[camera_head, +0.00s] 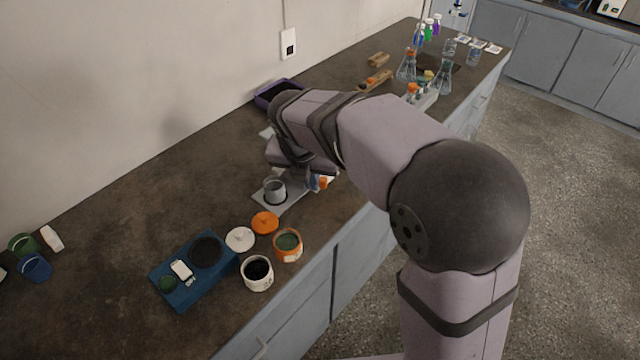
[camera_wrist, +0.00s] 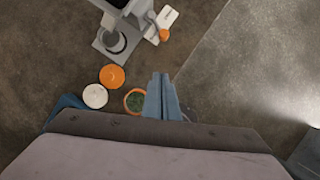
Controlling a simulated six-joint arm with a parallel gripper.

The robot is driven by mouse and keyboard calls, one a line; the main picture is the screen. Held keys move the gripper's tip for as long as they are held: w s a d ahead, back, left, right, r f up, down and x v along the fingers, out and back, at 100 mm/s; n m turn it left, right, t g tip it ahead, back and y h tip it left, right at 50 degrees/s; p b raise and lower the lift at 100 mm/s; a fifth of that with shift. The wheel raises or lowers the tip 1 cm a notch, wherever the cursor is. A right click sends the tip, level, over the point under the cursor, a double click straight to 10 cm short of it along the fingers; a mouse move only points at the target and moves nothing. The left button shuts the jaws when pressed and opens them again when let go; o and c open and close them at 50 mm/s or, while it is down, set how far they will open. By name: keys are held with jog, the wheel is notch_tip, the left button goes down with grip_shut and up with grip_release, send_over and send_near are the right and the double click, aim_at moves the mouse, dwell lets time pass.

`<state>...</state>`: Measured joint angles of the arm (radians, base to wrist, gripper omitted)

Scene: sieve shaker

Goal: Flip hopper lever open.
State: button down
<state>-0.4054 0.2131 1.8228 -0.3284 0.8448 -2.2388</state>
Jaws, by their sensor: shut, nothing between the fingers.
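The hopper device, a grey stand with a round ring on its base plate (camera_wrist: 103,52), is at the top left of the wrist view, partly cut off. In the head view a grey metal cup (camera_head: 274,188) stands on this plate, and my arm hides the upper part. A small orange part (camera_wrist: 164,34) sits to the right of the stand, also visible in the head view (camera_head: 323,183). I cannot tell which part is the lever. My gripper (camera_wrist: 160,79) is shut and empty, apart from the device and below it in the wrist view.
An orange lid (camera_head: 265,222), a white lid (camera_head: 240,239), an orange-rimmed jar (camera_head: 287,246) and a white jar (camera_head: 257,274) stand near the counter's front edge. A blue scale (camera_head: 182,290) lies left of them. Glassware stands at the far end. The left counter is mostly clear.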

dwell(0.3)
jog(key=w+d+f+p, duration=0.2)
jog(key=w+f+p, duration=0.1)
jog(key=w+f, duration=0.4)
jog(key=shift+w+d+f, duration=0.15)
jog(key=shift+d+f, duration=0.05)
jog(key=shift+f, duration=1)
jog(key=shift+d+r+p, duration=0.1)
jog(key=shift+d+p, duration=0.45)
jog(key=shift+p, duration=0.55)
jog(key=w+d+p, duration=0.4)
jog(key=d+p, duration=0.1)
jog(key=p, duration=0.4)
jog(key=shift+d, duration=0.2)
jog(key=shift+s, duration=0.1)
